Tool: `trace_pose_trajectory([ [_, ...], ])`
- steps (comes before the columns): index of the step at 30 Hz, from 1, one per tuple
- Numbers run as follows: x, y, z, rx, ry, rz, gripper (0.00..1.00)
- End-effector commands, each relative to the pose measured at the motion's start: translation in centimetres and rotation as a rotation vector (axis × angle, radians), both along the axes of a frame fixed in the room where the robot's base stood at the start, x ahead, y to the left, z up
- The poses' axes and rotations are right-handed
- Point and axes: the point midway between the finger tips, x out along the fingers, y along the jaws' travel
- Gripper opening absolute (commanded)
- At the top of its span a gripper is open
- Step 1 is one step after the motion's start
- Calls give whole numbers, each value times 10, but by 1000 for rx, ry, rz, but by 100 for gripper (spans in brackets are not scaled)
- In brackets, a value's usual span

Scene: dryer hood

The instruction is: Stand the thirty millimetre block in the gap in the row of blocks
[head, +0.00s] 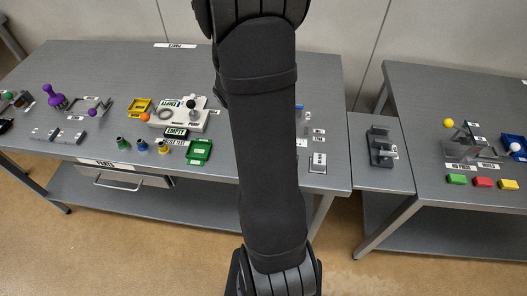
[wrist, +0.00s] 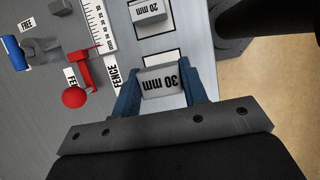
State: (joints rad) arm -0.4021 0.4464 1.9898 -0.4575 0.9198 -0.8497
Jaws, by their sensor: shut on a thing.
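In the wrist view the thirty millimetre block (wrist: 163,82) is a light grey block with "30 mm" printed on its face, upside down to the camera. My gripper (wrist: 163,86) has its two blue fingers shut on the block's left and right sides. A white, black-edged patch shows around the block; whether the block touches the surface I cannot tell. A grey block marked "20 mm" (wrist: 150,12) stands on a similar patch at the top. In the head view my arm crosses the middle and my gripper is not visible. I cannot make out the gap in the row for certain.
Left of the block in the wrist view are a ruler strip (wrist: 98,24) by a "FENCE" label, a red part with a ball knob (wrist: 75,96) and a blue cylinder (wrist: 14,48). The table edge lies close on the right. A green tray (head: 199,152) stands on the left bench.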

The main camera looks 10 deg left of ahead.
Motion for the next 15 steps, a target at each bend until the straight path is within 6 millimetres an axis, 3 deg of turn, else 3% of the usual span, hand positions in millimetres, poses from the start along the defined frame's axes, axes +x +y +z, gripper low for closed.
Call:
trace_pose_trajectory([
  [12, 0, 1, -40, -1, 3, 1, 14],
  [15, 1, 1, -41, 0, -1, 0, 14],
])
